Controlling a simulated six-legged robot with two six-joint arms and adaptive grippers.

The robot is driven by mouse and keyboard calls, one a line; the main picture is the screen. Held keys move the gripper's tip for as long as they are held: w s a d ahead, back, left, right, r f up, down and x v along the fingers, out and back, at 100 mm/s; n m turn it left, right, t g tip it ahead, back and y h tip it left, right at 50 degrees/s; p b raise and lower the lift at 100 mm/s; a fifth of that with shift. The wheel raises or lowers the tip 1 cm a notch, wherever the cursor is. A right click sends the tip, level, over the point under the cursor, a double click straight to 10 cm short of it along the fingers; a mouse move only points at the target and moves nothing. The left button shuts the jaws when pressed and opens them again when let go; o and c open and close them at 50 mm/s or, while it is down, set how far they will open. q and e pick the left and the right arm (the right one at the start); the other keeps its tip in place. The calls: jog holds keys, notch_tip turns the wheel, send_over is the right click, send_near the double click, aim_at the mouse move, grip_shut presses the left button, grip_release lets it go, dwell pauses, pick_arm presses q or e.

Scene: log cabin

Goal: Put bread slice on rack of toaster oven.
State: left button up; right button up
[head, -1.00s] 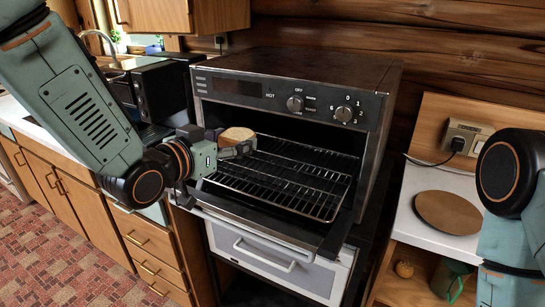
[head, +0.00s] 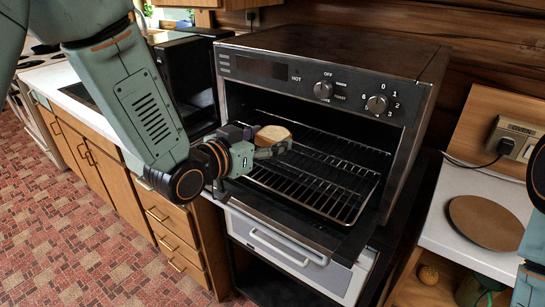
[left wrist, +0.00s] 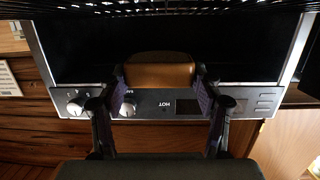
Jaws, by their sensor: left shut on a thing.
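The bread slice (head: 272,134) is tan with a brown crust. My left gripper (head: 275,150) is shut on it and holds it at the left part of the toaster oven's open front. The left wrist view shows the bread (left wrist: 160,70) between the two fingers (left wrist: 160,95). The toaster oven (head: 345,65) is open, with its door (head: 300,215) folded down. Its wire rack (head: 325,180) is pulled partly out and looks empty. The bread appears above the rack's left side; the exact gap is hard to tell. My right gripper is outside the views; only part of that arm shows at the right edge.
A round brown board (head: 484,222) lies on the white counter at right, below a wall outlet (head: 512,140). A dark appliance (head: 185,80) stands left of the oven. Wooden drawers (head: 170,220) are below left. The rack's middle and right are free.

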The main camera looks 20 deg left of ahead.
aim_at(267, 167)
pick_arm(q)
jog(key=shift+f, duration=2.45)
jog(key=shift+f+b, duration=0.15)
jog(key=shift+b, duration=0.2)
jog(key=o, duration=1.1)
jog(key=shift+w, duration=0.1)
